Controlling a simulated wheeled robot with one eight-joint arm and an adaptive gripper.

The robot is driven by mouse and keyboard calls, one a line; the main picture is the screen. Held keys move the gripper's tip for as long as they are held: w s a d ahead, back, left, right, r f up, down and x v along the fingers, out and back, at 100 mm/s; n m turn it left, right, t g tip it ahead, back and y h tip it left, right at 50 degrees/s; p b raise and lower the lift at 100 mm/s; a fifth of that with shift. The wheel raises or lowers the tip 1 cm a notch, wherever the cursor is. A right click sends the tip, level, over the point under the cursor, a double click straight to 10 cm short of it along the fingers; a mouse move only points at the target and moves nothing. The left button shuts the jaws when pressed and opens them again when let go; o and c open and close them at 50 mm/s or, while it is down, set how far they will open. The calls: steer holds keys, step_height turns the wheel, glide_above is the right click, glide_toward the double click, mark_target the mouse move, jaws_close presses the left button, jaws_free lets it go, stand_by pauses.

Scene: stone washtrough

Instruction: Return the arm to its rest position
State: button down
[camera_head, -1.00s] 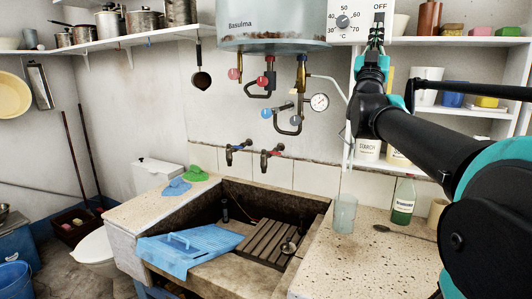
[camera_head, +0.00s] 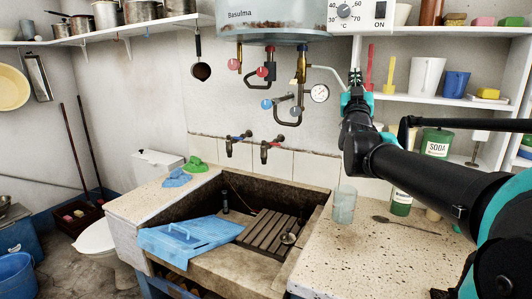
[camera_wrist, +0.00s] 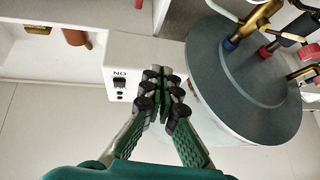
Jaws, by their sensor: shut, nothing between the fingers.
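My gripper (camera_head: 355,78) is raised in front of the wall, between the boiler's pipes and the shelves on the right. In the wrist view my gripper (camera_wrist: 161,82) is shut, its fingertips together with nothing between them. Beyond the fingertips is the white control box (camera_wrist: 118,72) with a black switch reading ON. In the head view the control box (camera_head: 360,14) has a dial and a switch showing ON. The gripper appears apart from the box, below it in the head view.
The boiler (camera_head: 265,20) with its pipes and gauge hangs left of my gripper. Shelves (camera_head: 430,98) with jugs and bottles stand behind my arm.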

steer(key=w+a+f+n+g+y, duration=0.1)
steer(key=a+f+g+y, duration=0.25)
steer(key=f, duration=1.15)
steer(key=w+a+f+n+g+y, duration=0.15)
steer(key=f+g, duration=0.35)
steer(key=f, duration=0.9)
steer(key=s+f+g, duration=0.2)
steer(key=s+f, duration=0.3)
steer(key=f, duration=0.2)
steer(key=s+a+f+g, duration=0.1)
steer(key=s+f+g, duration=0.2)
steer(key=s+f, duration=0.2)
steer(key=s+a+f+g, duration=0.1)
steer(key=s+f+g, duration=0.2)
steer(key=f, duration=0.6)
steer(key=shift+s+a+f+m+y, duration=0.1)
steer(key=shift+s+f+m+y, duration=0.1)
steer(key=shift+s, duration=0.3)
steer(key=shift+s+f+m+y, duration=0.1)
steer(key=shift+s+f+y, duration=0.1)
steer(key=shift+s, duration=0.25)
steer(key=shift+s+f+g, duration=0.35)
steer(key=shift+s+f, duration=0.1)
steer(key=shift+s, duration=0.15)
